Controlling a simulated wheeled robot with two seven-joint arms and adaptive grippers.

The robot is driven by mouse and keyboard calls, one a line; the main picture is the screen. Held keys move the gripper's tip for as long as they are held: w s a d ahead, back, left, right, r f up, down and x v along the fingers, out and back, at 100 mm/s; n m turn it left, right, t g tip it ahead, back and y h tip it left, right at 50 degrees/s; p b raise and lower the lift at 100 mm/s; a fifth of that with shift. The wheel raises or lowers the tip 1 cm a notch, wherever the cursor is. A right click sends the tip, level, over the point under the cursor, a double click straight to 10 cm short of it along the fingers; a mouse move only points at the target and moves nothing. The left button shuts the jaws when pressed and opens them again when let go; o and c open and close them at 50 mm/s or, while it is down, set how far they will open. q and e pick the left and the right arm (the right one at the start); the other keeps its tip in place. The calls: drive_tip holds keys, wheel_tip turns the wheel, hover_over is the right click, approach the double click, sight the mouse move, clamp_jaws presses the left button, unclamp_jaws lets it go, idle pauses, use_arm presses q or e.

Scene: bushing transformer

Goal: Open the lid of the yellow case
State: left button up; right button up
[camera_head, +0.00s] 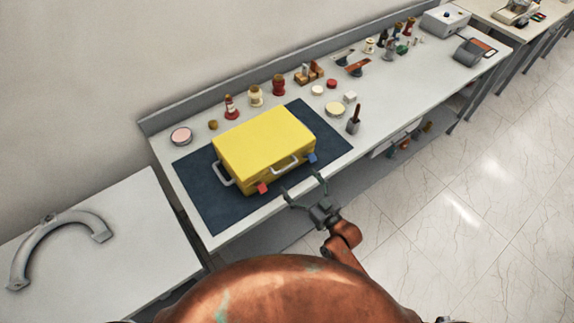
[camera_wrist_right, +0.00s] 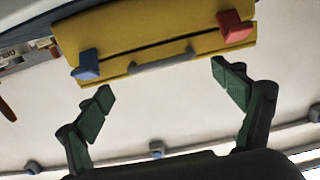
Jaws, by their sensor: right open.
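The yellow case (camera_head: 264,145) lies shut on a dark mat on the workbench. Its front has a grey handle (camera_head: 284,168), a red latch (camera_head: 262,188) and a blue latch (camera_head: 311,158). My right gripper (camera_head: 304,186) is open and empty in front of the case, near the bench's front edge, apart from the case. In the right wrist view the case (camera_wrist_right: 150,40) shows beyond the open fingers, with the blue latch (camera_wrist_right: 87,65) at left, the red latch (camera_wrist_right: 235,27) at right and the handle (camera_wrist_right: 162,63) between them. My left gripper is out of view.
The dark mat (camera_head: 205,203) has bare room left of the case. Small bottles, including a red one (camera_head: 278,85), and a round tin (camera_head: 181,136) stand behind it. A brush holder (camera_head: 353,124) stands right of the mat. A grey curved part (camera_head: 62,235) lies on the left table.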

sight(288, 168)
drive_tip(key=x, duration=0.7)
drive_tip(key=shift+w+a+p, duration=0.1)
drive_tip(key=shift+w+p, duration=0.05)
drive_tip(key=shift+p, duration=0.25)
drive_tip(key=shift+c, duration=0.4)
drive_tip(key=c, duration=1.3)
drive_tip(key=shift+r, duration=0.1)
